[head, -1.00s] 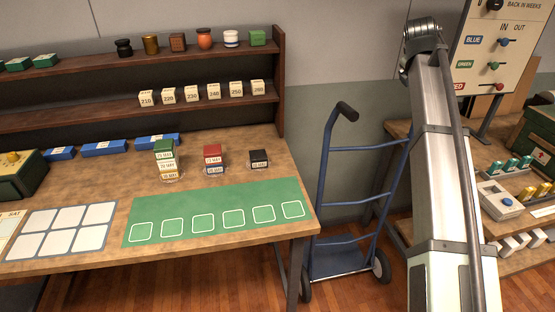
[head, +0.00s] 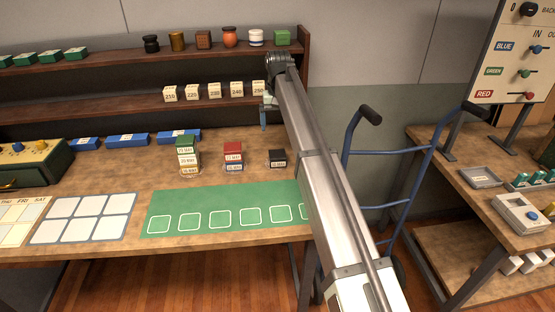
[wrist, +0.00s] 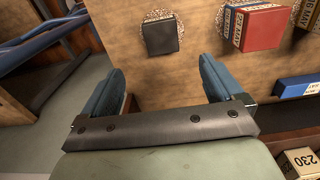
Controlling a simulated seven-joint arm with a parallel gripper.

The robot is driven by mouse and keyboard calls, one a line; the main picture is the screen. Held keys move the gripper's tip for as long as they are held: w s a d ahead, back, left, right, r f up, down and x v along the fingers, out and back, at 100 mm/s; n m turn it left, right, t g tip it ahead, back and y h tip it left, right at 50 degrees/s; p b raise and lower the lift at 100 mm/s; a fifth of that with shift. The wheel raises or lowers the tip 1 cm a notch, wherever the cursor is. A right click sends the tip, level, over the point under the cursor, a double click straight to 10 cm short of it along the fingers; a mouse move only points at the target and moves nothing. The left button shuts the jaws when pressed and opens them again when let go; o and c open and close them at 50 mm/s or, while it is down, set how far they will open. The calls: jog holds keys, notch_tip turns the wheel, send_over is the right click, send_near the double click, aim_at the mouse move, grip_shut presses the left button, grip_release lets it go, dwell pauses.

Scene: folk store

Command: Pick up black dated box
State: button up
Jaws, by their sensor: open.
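The black dated box (head: 277,159) sits alone at the right end of the row of boxes on the wooden table. In the wrist view the black box (wrist: 161,37) lies on a round speckled patch, ahead of my gripper and roughly between its fingers. My gripper (wrist: 158,80) is open and empty, with blue fingers spread apart. In the head view my gripper (head: 264,115) is above the table's back right, near the shelf and clear of the box.
A red and blue stack (head: 233,157) stands just left of the black box. A green-topped stack (head: 187,154) is further left. The shelf (head: 200,100) with number blocks rises behind. A green mat (head: 222,206) lies in front. A blue hand truck (head: 388,165) stands right.

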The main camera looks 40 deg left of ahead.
aim_at(277, 154)
notch_tip(277, 154, down, 14)
jog(key=shift+s+a+r, duration=0.1)
dwell(0.7)
jog(key=shift+c, duration=0.3)
jog(key=c, duration=1)
jog(key=shift+r, duration=0.15)
